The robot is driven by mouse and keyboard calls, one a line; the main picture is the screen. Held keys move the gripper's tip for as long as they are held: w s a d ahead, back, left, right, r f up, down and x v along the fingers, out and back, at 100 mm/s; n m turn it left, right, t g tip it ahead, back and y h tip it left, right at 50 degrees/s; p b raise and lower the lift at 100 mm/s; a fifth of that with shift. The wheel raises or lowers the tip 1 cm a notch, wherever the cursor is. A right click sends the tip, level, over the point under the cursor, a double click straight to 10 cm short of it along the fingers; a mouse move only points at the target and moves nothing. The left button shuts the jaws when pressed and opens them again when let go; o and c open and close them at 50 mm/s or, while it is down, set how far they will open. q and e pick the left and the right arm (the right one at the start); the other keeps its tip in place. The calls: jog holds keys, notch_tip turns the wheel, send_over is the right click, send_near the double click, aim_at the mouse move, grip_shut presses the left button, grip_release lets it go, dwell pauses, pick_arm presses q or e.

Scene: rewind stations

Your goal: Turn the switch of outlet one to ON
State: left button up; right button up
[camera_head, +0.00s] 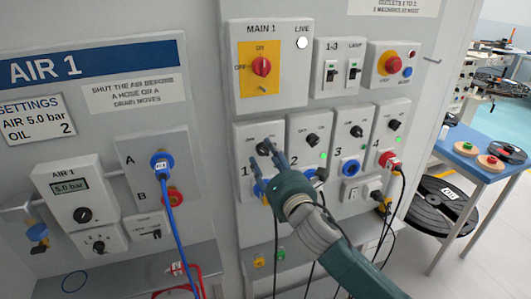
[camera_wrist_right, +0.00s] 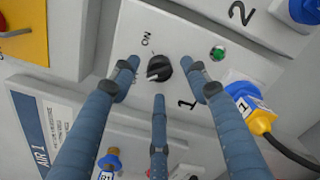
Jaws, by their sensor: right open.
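The outlet one panel (camera_head: 243,136) is grey, with a black rotary switch (camera_head: 264,147) at its top. In the wrist view the switch (camera_wrist_right: 160,68) has a white mark pointing to the lower left, away from the printed ON label (camera_wrist_right: 147,38). A green lamp (camera_wrist_right: 217,53) sits beside it on the panel. My right gripper (camera_head: 267,168) is open in front of outlet one. In the wrist view its three fingers (camera_wrist_right: 162,82) are spread around the switch; I cannot tell whether any touches it. My left gripper is not in view.
A blue socket with a yellow plug (camera_wrist_right: 262,119) and its black cable are close to the right finger. Outlets two (camera_head: 309,120), three and four stand to the right. MAIN 1 (camera_head: 262,67) is above. The AIR 1 panel (camera_head: 80,192) and blue hose (camera_head: 177,235) are left.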

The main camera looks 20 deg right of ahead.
jog(key=shift+w, duration=0.75)
jog(key=c, duration=1)
jog(key=shift+c, duration=0.8)
